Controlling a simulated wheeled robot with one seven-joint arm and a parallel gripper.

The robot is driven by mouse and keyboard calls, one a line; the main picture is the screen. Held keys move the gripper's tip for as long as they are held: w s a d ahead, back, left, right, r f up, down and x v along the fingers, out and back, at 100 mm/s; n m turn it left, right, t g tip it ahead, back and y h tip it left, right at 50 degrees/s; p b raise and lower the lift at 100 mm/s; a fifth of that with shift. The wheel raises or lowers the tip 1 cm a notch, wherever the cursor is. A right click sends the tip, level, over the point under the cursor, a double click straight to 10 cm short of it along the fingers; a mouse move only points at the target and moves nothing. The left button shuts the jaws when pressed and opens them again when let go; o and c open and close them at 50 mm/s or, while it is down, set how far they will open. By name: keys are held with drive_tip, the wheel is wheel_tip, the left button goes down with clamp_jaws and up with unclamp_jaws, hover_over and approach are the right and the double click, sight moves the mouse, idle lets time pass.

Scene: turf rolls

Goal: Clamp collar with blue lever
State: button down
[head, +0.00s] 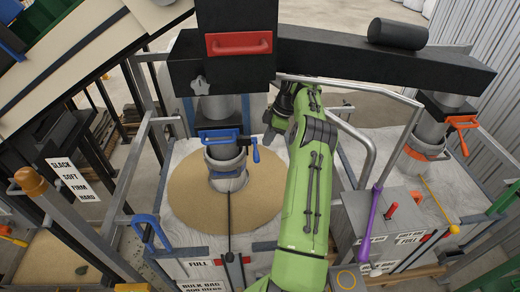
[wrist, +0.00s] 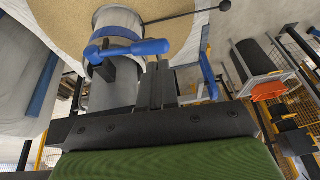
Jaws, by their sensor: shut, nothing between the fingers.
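The blue clamp collar (head: 220,136) is around the grey spout above the filled bulk bag, in the middle of the head view. Its blue lever (head: 255,150) hangs at the collar's right side. In the wrist view the blue lever (wrist: 135,48) lies across the top middle, in front of the pale spout sleeve (wrist: 118,20). My gripper (head: 268,138) is just right of the collar in the head view, partly hidden by my green arm. In the wrist view its fingers (wrist: 159,68) are together and empty. Their tips are close to the lever's end; I cannot tell whether they touch.
The open bag of tan grain (head: 190,195) lies under the spout. A second spout with an orange collar (head: 425,150) stands at the right. A black beam with a red handle (head: 240,43) crosses above. Grey frame rails and a control box (head: 385,215) flank my arm.

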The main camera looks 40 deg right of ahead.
sight(257, 156)
drive_tip(key=x, duration=0.2)
drive_tip(key=w+x, duration=0.1)
drive_tip(key=x, duration=0.2)
drive_tip(key=shift+w+a, duration=0.1)
drive_tip(key=shift+w, duration=0.05)
drive_tip(key=shift+s+f, duration=0.25)
drive_tip(key=shift+f, duration=0.1)
drive_tip(key=shift+w, duration=0.1)
drive_tip(key=shift+f, duration=0.2)
